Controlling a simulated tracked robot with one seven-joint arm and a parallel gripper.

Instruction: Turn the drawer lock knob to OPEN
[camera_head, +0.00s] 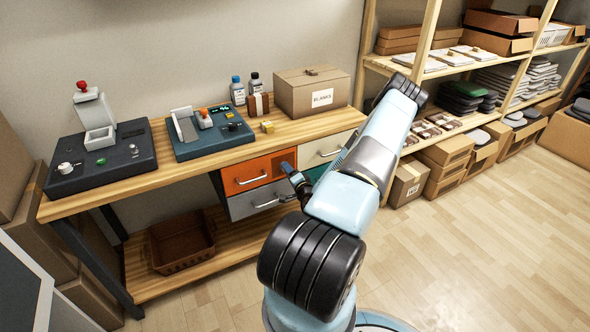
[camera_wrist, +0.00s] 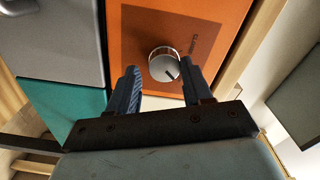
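The lock knob (camera_wrist: 164,66) is a round silver dial with a dark pointer line on its face. In the head view my gripper (camera_head: 290,171) is at the right end of the orange drawer (camera_head: 245,173) and hides the knob.
A grey drawer (camera_head: 255,201) lies below the orange one, with cream and teal fronts to the right. The bench top (camera_head: 130,184) carries two machines and a cardboard box (camera_head: 312,92). A brown crate (camera_head: 181,243) sits on the lower shelf.

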